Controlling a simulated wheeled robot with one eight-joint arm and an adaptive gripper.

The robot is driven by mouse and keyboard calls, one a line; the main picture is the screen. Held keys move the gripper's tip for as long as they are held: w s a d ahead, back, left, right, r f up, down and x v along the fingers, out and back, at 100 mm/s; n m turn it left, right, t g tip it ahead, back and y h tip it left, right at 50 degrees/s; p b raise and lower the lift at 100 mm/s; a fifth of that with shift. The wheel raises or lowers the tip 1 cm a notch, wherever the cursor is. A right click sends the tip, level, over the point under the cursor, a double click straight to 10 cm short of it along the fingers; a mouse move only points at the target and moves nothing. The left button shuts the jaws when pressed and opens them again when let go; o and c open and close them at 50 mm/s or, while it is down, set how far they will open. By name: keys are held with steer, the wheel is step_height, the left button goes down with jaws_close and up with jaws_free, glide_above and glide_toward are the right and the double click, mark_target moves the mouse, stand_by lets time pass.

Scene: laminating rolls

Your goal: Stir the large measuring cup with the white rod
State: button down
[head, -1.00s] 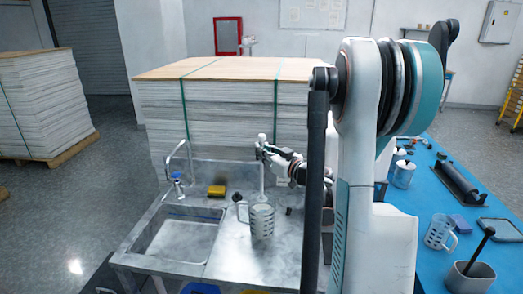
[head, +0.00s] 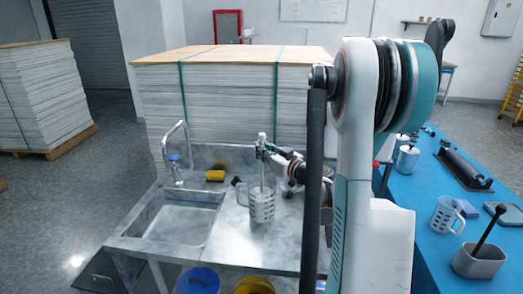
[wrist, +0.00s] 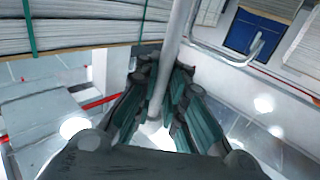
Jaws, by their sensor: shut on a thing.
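A clear measuring cup (head: 262,208) with printed marks stands upright on the sink counter, its handle to the left. My gripper (head: 263,152) is above the cup and shut on the white rod (head: 262,170). The rod hangs about upright, and its lower end reaches the cup's mouth and seems to be inside. The cup's wall makes its depth hard to tell. In the wrist view the rod (wrist: 177,50) runs between the dark fingers (wrist: 155,120). The cup cannot be made out there.
Left of the cup are the sink basin (head: 180,220), the faucet (head: 174,150) and a yellow sponge (head: 215,175). A tall paper stack (head: 225,100) stands close behind. On the blue table (head: 425,190) at right are another measuring cup (head: 445,214) and a grey holder (head: 478,263).

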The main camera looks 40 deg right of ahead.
step_height(320, 180, down, 7)
steer(key=b, duration=0.5)
steer(key=shift+b, duration=0.35)
steer(key=shift+w, duration=0.1)
